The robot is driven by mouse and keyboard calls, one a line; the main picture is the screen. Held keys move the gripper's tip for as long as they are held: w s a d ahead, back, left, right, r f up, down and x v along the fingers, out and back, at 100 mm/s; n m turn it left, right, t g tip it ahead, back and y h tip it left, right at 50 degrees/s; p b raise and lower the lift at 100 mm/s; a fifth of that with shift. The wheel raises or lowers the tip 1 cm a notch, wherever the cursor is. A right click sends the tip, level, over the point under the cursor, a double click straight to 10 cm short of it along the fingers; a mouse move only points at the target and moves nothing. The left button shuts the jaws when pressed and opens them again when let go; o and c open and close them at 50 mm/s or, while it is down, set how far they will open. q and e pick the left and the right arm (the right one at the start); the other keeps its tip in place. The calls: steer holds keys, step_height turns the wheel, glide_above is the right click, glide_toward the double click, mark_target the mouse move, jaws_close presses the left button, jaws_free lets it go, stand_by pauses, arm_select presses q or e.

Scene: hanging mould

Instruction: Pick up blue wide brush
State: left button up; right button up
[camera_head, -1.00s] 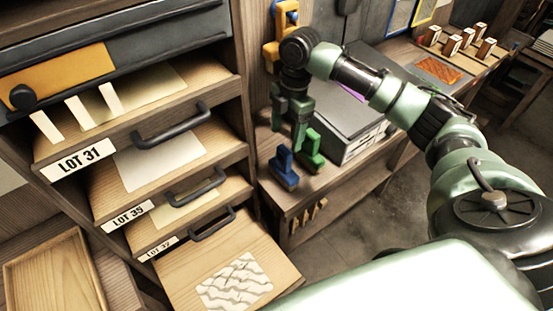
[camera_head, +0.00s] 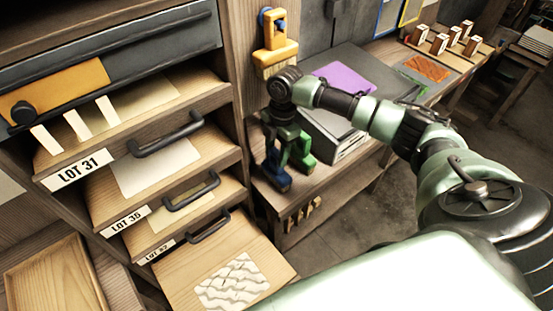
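The blue brush (camera_head: 278,181) stands on the wooden bench at the left of a green brush (camera_head: 304,160). My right gripper (camera_head: 279,150) points down from above and is at the blue brush's upper part. Its dark green fingers overlap the blue handle in this view, so I cannot tell whether they are closed on it. The brush's base still appears to be at the bench top. My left gripper is out of view.
A yellow-orange brush (camera_head: 277,50) hangs on the wooden upright. A grey box (camera_head: 335,128) and purple sheet (camera_head: 344,77) lie behind my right arm. Drawers with lot labels (camera_head: 77,169) fill the left. Several small blocks stand on a tray at the back right.

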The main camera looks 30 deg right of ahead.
steer(key=c, duration=0.5)
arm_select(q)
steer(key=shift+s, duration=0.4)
arm_select(e)
jaws_close()
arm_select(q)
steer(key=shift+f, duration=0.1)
arm_select(e)
steer(key=shift+r, duration=0.1)
